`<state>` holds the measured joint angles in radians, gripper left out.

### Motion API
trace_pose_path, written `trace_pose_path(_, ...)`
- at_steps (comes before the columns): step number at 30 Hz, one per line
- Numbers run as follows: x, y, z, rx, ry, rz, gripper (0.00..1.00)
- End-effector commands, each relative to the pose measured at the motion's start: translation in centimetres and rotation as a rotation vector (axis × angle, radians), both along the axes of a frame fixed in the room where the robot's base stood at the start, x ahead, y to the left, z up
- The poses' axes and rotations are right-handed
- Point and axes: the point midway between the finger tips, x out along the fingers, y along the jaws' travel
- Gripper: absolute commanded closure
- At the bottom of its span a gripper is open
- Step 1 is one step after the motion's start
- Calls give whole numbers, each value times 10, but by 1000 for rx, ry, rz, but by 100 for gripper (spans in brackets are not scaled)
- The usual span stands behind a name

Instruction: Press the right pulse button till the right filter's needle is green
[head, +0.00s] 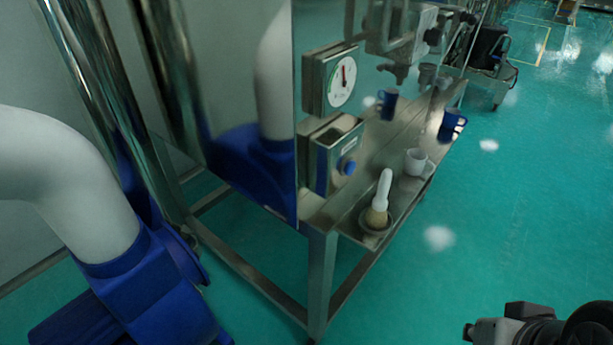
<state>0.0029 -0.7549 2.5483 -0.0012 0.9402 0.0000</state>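A round white gauge (342,82) sits on a steel box at the upper middle. Its needle points roughly up at a small red patch; a little green shows at the dial's edge, and the fine marks are too small to read. Below it, a blue button (347,166) projects from the face of a grey control box (325,160). No second gauge or button that I can identify is in view. The dark and grey end of my arm, with my gripper (484,331), is at the bottom right, well apart from the button. Its fingertips are not clear.
A steel shelf (345,200) holds a white-handled brush (382,192), a white mug (415,161) and blue mugs (452,125). Large shiny steel and blue machine parts (165,285) fill the left.

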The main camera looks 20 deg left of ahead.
Motion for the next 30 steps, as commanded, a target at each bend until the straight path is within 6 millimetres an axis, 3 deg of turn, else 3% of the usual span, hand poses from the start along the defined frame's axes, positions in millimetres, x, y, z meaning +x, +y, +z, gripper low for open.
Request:
trace_pose_path(12,1,0,0,0,0,1,100)
trace_pose_path(16,16,-2,3,-18,-19,16,100)
trace_pose_path(20,65,-8,8,-72,-87,73,100)
trace_pose_path(24,143,-9,9,-156,-211,192,100)
trace_pose_path(30,240,12,-6,-239,-412,406,100)
